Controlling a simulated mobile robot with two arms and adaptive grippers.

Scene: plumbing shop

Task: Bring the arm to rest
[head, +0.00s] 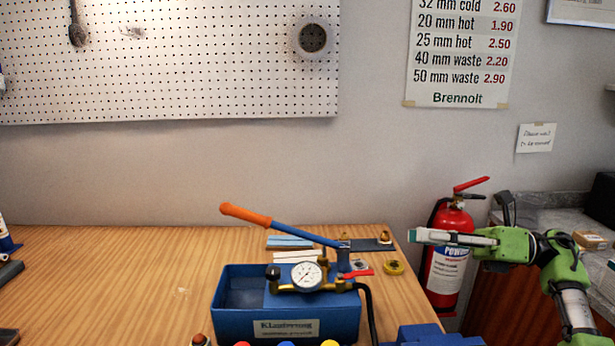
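My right arm, with green and grey links, comes in from the lower right. My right gripper (425,236) is at its left end, pointing left, in front of the fire extinguisher and near the right edge of the wooden bench (130,285). It is seen from the side, so whether its fingers are open or shut is unclear. No held object can be made out. My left arm and gripper are not in view.
A blue test pump (285,328) with a gauge and orange-handled lever (290,231) stands on the bench. A red fire extinguisher (447,270) stands right of it. A grey counter (565,218) is behind my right arm. The bench's left-middle is clear.

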